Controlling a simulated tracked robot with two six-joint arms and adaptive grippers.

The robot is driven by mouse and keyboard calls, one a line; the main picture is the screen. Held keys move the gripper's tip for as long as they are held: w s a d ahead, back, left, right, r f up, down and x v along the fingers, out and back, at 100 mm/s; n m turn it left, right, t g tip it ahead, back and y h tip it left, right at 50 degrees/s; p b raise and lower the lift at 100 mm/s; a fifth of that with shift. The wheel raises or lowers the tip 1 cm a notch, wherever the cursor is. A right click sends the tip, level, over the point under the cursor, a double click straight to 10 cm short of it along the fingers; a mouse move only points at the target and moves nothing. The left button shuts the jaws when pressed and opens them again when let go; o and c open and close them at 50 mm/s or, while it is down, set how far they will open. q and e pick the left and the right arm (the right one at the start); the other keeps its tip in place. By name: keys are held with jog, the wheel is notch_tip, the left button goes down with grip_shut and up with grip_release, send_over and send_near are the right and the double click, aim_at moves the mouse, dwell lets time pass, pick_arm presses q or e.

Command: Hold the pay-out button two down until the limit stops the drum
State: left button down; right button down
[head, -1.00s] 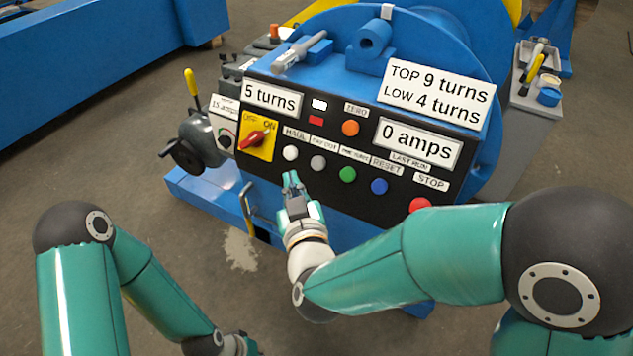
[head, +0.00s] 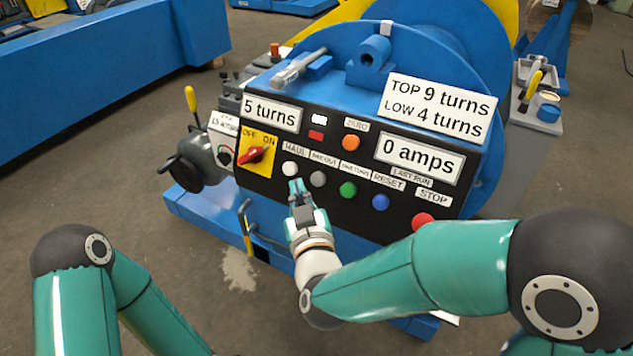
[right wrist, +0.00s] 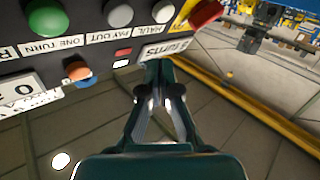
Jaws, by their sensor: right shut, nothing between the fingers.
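The grey pay-out button (head: 318,179) is on the black control panel (head: 262,185), between the white HAUL button (head: 289,168) and the green button (head: 348,189). It also shows at the top of the right wrist view (right wrist: 118,13). My right gripper (head: 296,186) is shut and empty, its tips just below the HAUL button and left of the pay-out button. Whether the tips touch the panel cannot be told; no button is visibly covered. The turns display (head: 271,114) reads 5 turns, the amps display (head: 419,157) 0 amps. The blue drum (head: 440,50) stands behind. My left gripper is out of view.
A blue button (head: 380,202) and red STOP button (head: 423,221) lie further right. A red selector (head: 253,155) sits on a yellow plate at left. A sign (head: 440,107) reads TOP 9 turns, LOW 4 turns.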

aim_at(318, 179)
jog(key=shift+w+d+f+b, duration=0.3)
jog(key=shift+w+d+f, duration=0.05)
jog(key=shift+w, duration=0.3)
jog(key=shift+w+d+f+b, duration=0.25)
jog(key=shift+w+d+f, duration=0.15)
jog(key=shift+w, duration=0.2)
jog(key=shift+w+d+f+b, duration=0.3)
jog(key=shift+w+d+f, duration=0.05)
jog(key=shift+w, duration=0.3)
jog(key=shift+w+d+f+b, duration=0.1)
jog(key=shift+w+d+b, duration=0.05)
jog(key=shift+w+b, duration=0.2)
